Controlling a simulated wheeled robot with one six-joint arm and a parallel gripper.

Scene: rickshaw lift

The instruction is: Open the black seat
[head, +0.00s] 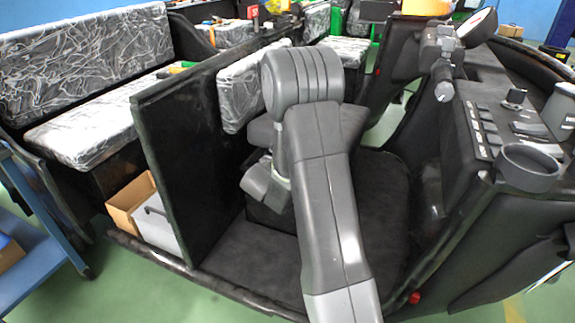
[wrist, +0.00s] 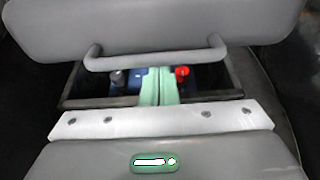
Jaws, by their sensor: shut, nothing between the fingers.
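The black seat (head: 350,122), dark grey in the light, is mostly hidden behind my arm in the head view. In the wrist view the seat (wrist: 160,25) crosses the top of the picture with a curved grey handle (wrist: 155,62) on its lower edge. Below it the compartment shows uncovered, with a blue battery (wrist: 120,80) and a red terminal cap (wrist: 182,72) inside. My gripper (wrist: 155,85) has its pale green fingers together and empty, below the handle and over the compartment opening. Whether the fingertips touch the handle or seat I cannot tell. The fingers are hidden in the head view.
A black upright panel (head: 180,150) stands left of my arm. The dashboard with a cup holder (head: 527,165) and levers is at the right. A plastic-wrapped bench (head: 95,125) is at the left. The dark cabin floor (head: 250,255) in front is clear.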

